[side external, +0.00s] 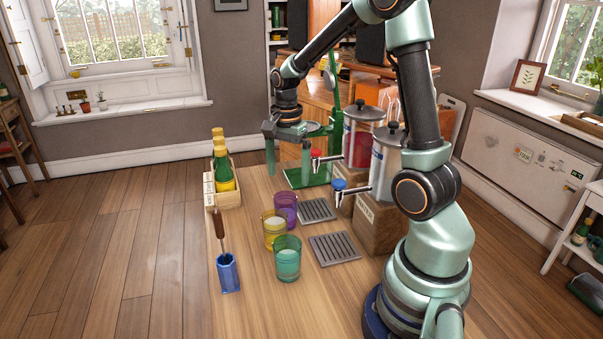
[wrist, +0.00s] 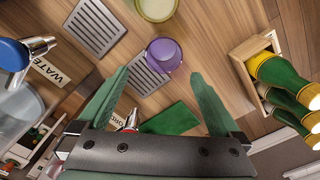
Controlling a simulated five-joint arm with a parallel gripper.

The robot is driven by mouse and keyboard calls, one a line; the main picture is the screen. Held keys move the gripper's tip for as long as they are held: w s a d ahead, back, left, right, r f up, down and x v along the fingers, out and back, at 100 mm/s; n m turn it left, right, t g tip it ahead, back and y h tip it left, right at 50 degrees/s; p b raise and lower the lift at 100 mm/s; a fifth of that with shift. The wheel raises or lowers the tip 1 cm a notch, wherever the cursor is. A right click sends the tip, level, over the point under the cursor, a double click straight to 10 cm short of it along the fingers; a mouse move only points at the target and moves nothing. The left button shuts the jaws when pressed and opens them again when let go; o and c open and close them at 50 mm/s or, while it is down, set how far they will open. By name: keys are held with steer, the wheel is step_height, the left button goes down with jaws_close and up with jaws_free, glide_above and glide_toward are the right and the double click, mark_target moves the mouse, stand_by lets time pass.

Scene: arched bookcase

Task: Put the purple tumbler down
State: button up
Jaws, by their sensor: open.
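The purple tumbler (side external: 286,206) stands upright on the wooden table, behind the yellow tumbler (side external: 274,230) and left of the back drip tray. In the wrist view the purple tumbler (wrist: 163,55) is just beyond my fingertips, roughly centred between them, beside the tray's edge. My gripper (side external: 288,168) is open and empty, pointing down above the table behind the purple tumbler. Its spread fingers (wrist: 160,74) also show in the wrist view, apart from the tumbler.
A teal tumbler (side external: 287,259) stands in front. Two grey drip trays (side external: 335,248) lie before the dispensers (side external: 384,165). A wooden crate of bottles (side external: 224,193) is at the back left; a blue holder with a brush (side external: 227,272) is at the front left. A green base (side external: 308,176) lies behind.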

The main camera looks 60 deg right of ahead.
mark_target(286, 211)
steer(key=shift+w+a+f, duration=0.1)
steer(key=shift+w+f, duration=0.05)
steer(key=shift+f, duration=1.3)
steer(key=shift+w+a+f, duration=0.1)
steer(key=shift+w+f, duration=0.05)
steer(key=shift+f, duration=1.3)
jaws_close()
